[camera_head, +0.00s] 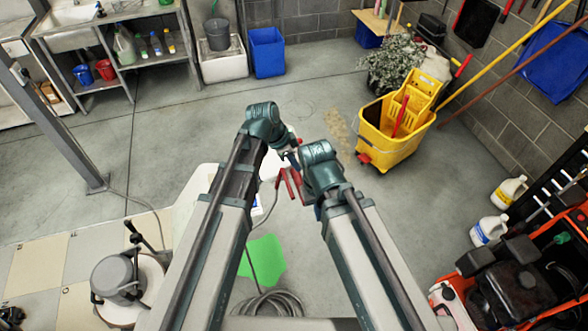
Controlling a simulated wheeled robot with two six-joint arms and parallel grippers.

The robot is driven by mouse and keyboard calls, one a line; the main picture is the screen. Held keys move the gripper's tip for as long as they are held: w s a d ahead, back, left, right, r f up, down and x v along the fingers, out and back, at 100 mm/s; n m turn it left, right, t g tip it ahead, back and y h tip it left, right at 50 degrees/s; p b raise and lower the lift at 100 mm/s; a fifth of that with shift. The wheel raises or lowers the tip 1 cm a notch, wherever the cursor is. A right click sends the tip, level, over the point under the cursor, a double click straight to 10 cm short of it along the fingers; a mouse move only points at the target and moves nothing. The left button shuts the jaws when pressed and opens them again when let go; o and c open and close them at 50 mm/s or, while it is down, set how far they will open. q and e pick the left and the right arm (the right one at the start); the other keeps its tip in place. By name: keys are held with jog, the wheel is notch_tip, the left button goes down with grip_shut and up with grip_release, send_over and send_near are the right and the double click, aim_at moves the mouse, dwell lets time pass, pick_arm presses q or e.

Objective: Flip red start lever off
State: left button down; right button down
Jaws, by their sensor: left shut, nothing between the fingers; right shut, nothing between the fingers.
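My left gripper (291,146) is above my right gripper (297,182), both near the middle of the view and close to each other. Both look shut, with nothing seen in them. Bent red parts (284,188) show beside the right gripper; I cannot tell whether they belong to the start lever or to the gripper. A grey floor machine (119,277) with a black handle stands at lower left on a round white base. No red lever shows clearly on it. My arms hide part of the floor between them.
A yellow mop bucket (390,136) stands at upper right. A green patch (264,262) and a coiled grey cord (272,303) lie on the floor below the grippers. A blue bin (267,52) stands at the back.

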pick_arm(q)
jog(key=b+x, duration=0.8)
jog(key=x, duration=0.2)
jog(key=shift+a+b, duration=0.1)
jog(key=shift+b, duration=0.3)
jog(key=a, duration=0.1)
jog(key=s+a, duration=0.1)
jog(key=a, duration=0.1)
jog(key=shift+s+a+r, duration=0.15)
jog(key=shift+a+r, duration=0.1)
jog(key=shift+a, duration=0.15)
